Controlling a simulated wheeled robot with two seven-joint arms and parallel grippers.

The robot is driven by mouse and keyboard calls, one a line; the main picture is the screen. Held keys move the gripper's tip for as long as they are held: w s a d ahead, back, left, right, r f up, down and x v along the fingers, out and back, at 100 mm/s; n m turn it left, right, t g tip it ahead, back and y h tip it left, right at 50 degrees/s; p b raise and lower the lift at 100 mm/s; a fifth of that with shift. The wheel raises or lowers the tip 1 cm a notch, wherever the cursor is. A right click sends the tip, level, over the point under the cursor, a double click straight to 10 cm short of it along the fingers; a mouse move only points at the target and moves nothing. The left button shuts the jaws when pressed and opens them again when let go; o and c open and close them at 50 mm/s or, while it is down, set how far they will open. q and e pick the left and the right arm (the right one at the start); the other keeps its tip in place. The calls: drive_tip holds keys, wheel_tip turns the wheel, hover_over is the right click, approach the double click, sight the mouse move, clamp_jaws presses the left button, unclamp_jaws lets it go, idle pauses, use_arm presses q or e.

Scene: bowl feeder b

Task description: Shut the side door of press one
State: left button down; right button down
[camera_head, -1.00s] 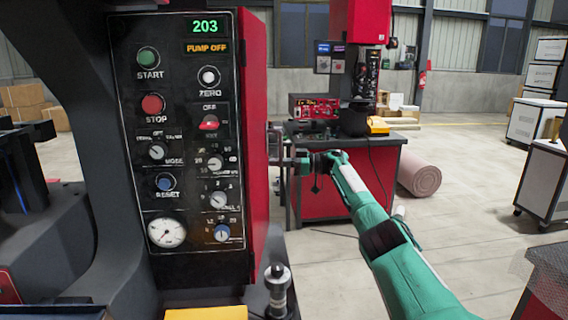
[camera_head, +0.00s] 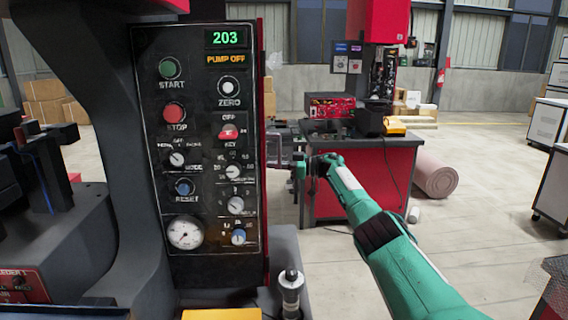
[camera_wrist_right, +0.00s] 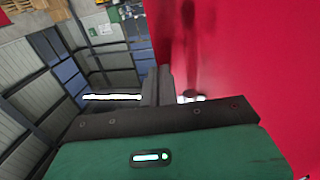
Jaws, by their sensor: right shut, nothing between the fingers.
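Press one's black control panel (camera_head: 198,150) faces me in the head view, with "203" and "PUMP OFF" lit. A red sheet, which looks like its side door (camera_head: 263,100), shows nearly edge-on as a thin strip at the panel's right edge. In the right wrist view the red door face (camera_wrist_right: 250,60) fills the right side. My right gripper (camera_head: 275,147) is shut and empty, just right of the door strip. Its dark fingers (camera_wrist_right: 157,86) are close beside the red face; I cannot tell whether they touch. The door's far edge and its gap to the press are hidden. My left gripper is out of view.
A red bench (camera_head: 370,175) with a second press stands behind my right arm. A pinkish-brown roll (camera_head: 436,178) lies on the floor to its right. A knobbed post (camera_head: 290,285) stands low at front. The floor at right is open, with white cabinets beyond.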

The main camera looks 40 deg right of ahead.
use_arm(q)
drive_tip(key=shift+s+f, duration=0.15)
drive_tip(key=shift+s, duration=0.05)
use_arm(e)
drive_tip(key=shift+w+a, duration=0.1)
drive_tip(key=shift+a, duration=0.05)
drive_tip(key=shift+a, duration=0.1)
